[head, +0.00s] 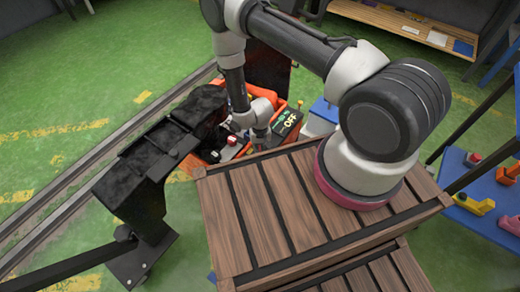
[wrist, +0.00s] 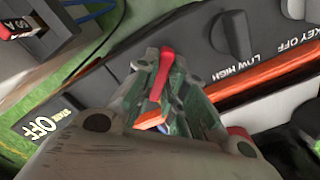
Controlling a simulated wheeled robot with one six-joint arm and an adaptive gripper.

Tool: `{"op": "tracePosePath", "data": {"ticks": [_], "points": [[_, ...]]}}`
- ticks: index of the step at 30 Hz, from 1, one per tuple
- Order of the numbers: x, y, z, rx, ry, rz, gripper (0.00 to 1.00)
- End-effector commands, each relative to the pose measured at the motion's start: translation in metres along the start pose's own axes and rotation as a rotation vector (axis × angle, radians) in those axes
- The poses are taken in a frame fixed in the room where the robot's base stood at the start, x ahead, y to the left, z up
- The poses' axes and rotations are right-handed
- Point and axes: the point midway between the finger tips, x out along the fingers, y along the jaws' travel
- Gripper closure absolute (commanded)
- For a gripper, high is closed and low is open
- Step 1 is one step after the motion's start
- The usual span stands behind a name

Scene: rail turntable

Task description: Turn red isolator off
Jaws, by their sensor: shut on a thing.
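The red isolator (wrist: 160,80) shows as a narrow red handle between my gripper's fingers in the wrist view. My gripper (wrist: 158,85) is shut on it, over the dark control panel (wrist: 100,85). In the head view my gripper (head: 261,143) reaches down onto the panel in the orange machine, and the handle there is hidden. A white OFF label (wrist: 40,126) lies on the panel to the left in the wrist view. It also shows in the head view (head: 291,119). The gripper body covers part of the panel.
A black knob (wrist: 236,38) stands beside LOW HIGH lettering. Another red part (wrist: 240,135) is close to my gripper at the lower right. A black post (head: 150,185) and wooden slatted deck (head: 265,205) flank the machine.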

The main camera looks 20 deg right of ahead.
Motion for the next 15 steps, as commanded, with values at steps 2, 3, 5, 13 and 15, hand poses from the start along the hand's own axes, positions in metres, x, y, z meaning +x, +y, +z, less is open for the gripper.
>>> {"op": "tracePosePath", "data": {"ticks": [2, 3, 5, 13, 15], "points": [[-0.0003, -0.0001, -0.0002, -0.072, 0.0, 0.0, 1.0], [-0.0003, -0.0001, -0.0002, -0.11, 0.0, 0.0, 1.0], [-0.0003, -0.0001, -0.0002, -0.167, 0.0, 0.0, 1.0], [-0.0004, -0.0001, -0.0003, -0.42, 0.0, 0.0, 1.0], [-0.0004, -0.0002, -0.0003, -0.481, 0.0, 0.0, 1.0]]}}
